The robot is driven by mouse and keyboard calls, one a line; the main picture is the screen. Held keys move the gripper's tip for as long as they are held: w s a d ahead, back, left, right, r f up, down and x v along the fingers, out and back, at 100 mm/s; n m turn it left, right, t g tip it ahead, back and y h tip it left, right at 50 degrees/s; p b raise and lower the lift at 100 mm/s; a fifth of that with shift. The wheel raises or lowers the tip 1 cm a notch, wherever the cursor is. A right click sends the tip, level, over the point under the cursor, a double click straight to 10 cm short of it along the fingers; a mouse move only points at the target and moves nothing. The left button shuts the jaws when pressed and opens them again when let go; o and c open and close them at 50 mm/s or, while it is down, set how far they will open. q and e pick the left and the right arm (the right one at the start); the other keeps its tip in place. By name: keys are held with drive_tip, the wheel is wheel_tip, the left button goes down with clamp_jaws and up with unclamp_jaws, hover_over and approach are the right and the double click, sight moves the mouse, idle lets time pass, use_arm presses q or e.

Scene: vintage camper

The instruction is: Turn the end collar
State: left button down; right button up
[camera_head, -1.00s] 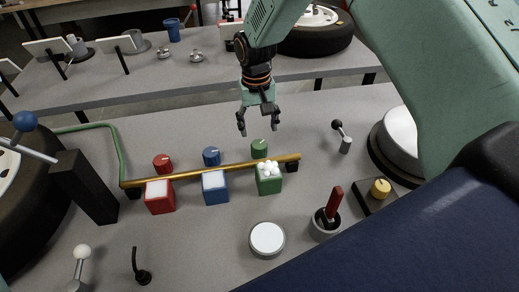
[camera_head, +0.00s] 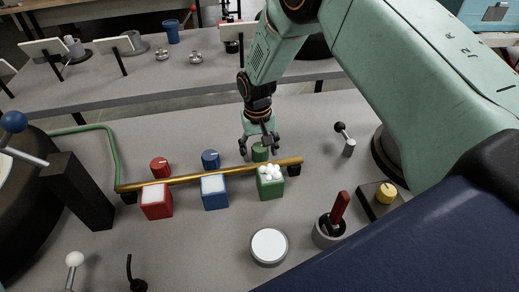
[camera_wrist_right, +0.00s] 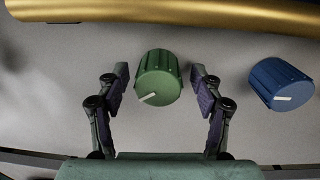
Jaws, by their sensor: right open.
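A brass pipe (camera_head: 215,175) runs across the table, with a row of ribbed collars behind it: red (camera_head: 160,167), blue (camera_head: 211,159) and green (camera_head: 260,152). The green collar is at the pipe's right end. My right gripper (camera_head: 262,148) is open above it, partly covering it. In the right wrist view the green collar (camera_wrist_right: 158,77) sits between the spread fingers, with a gap on each side, and has a pale pointer mark toward its lower left. The blue collar (camera_wrist_right: 281,84) is to the right there. My left gripper is out of view.
Red (camera_head: 157,201), blue (camera_head: 215,192) and green (camera_head: 271,187) boxes stand in front of the pipe; white balls top the green one. A black-knobbed lever (camera_head: 346,142), a cup with a red-handled tool (camera_head: 328,232) and a white round disc (camera_head: 269,246) stand nearby.

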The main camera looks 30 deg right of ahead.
drive_tip(key=shift+s+r, duration=0.1)
drive_tip(key=shift+s, duration=0.05)
drive_tip(key=shift+c, duration=1.1)
drive_tip(key=c, duration=0.9)
drive_tip(key=shift+m, duration=0.3)
drive_tip(key=m+p, duration=0.1)
drive_tip(key=m, duration=0.1)
drive_tip(key=shift+m, duration=0.3)
drive_tip(key=shift+w+m+p, duration=0.2)
drive_tip(key=shift+m+p, duration=0.25)
drive_tip(key=shift+m, duration=1.45)
